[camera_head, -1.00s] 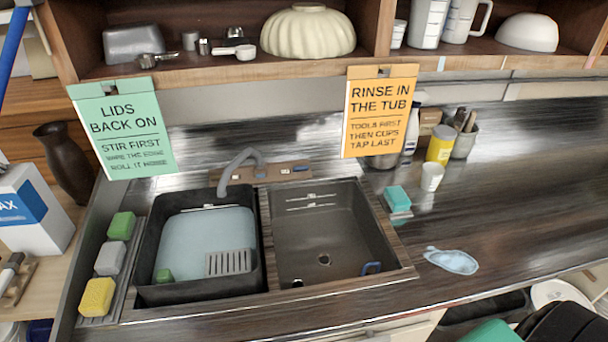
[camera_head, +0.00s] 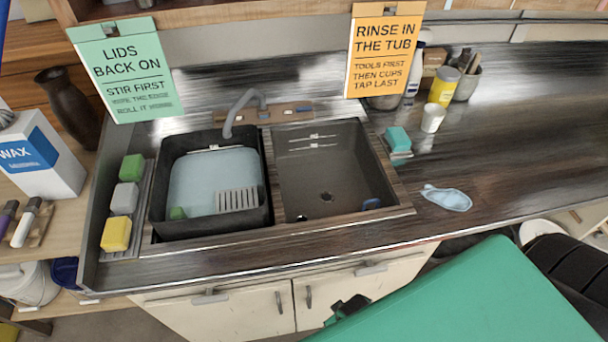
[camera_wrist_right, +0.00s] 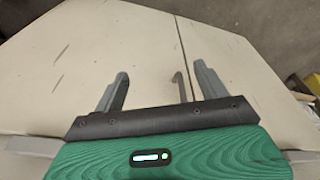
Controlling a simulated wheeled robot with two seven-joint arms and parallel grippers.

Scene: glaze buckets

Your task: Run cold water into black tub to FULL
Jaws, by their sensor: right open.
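The black tub (camera_head: 208,231) sits in the left sink bay. Pale blue water (camera_head: 205,172) lies in it below the rim, with a slotted grey piece and a small green block at its front. The grey tap (camera_head: 234,116) arches from a wood-coloured base (camera_head: 287,112) behind the sink, its spout over the tub's back right; no stream is visible. My right gripper (camera_head: 347,308) is low in front of the cabinet doors, below the counter edge. In the wrist view its fingers (camera_wrist_right: 157,88) are apart with nothing between them. My left gripper is out of view.
The right basin (camera_head: 325,175) is empty but for a small blue thing. Green, grey and yellow sponges (camera_head: 122,199) line the left side. A teal sponge (camera_head: 398,140), white cup (camera_head: 433,118) and blue cloth (camera_head: 447,198) lie right. Cabinet handles (camera_head: 308,298) stick out below.

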